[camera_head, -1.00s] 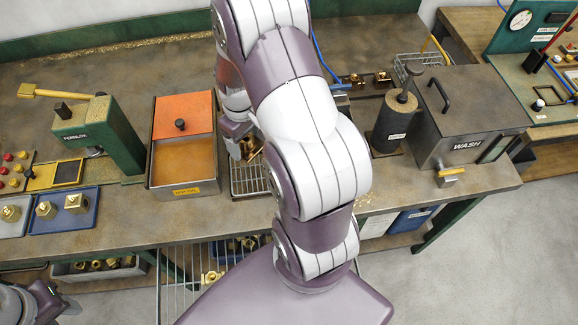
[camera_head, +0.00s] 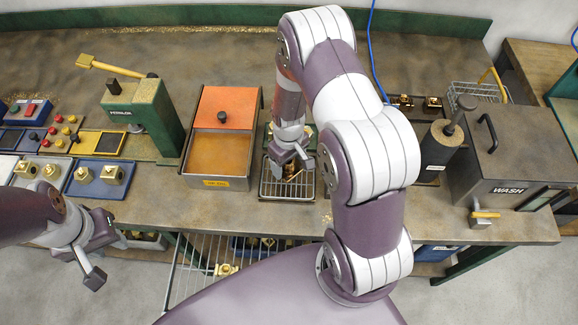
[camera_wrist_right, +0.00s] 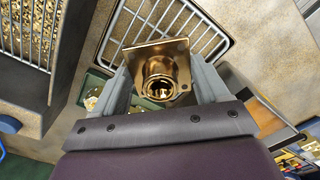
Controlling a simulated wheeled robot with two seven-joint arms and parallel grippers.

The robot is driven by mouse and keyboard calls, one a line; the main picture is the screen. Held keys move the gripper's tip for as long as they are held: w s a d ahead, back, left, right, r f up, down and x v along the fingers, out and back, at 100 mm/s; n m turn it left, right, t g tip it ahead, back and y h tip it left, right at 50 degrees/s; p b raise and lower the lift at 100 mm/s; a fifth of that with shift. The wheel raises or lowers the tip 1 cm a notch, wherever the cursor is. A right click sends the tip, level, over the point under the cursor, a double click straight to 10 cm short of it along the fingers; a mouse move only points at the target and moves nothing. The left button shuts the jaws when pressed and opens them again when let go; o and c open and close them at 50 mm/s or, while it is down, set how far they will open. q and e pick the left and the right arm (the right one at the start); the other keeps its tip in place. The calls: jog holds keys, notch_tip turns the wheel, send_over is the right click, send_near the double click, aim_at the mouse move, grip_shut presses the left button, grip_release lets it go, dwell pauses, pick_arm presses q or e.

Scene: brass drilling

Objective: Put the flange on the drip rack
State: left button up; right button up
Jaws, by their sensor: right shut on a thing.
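The brass flange, with a square plate and round collar, shows in the right wrist view (camera_wrist_right: 160,72). My right gripper (camera_head: 290,163) is shut on it, with one finger on each side. In the head view the gripper is over the wire drip rack (camera_head: 287,190), which stands just right of the orange-lidded tank. The rack's wires also show beyond the flange in the right wrist view (camera_wrist_right: 205,42). Whether the flange touches the rack cannot be told. My left gripper (camera_head: 100,262) is open and empty at lower left, in front of the bench.
The tank (camera_head: 215,183) with an orange lid stands close left of the rack. The green press (camera_head: 150,118) is further left. A dark cylinder (camera_head: 440,150) and the wash box (camera_head: 510,140) stand at right. Blue trays (camera_head: 100,190) hold brass parts.

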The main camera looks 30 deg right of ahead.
aim_at(288, 170)
notch_tip(288, 170, down, 3)
jog(key=shift+s+a+r+p, duration=0.15)
jog(key=shift+p, duration=0.3)
jog(key=shift+w+f, duration=0.2)
jog(key=shift+f, duration=0.3)
jog(key=shift+s+f, duration=0.1)
jog(key=shift+f, duration=0.05)
jog(key=o, duration=1.5)
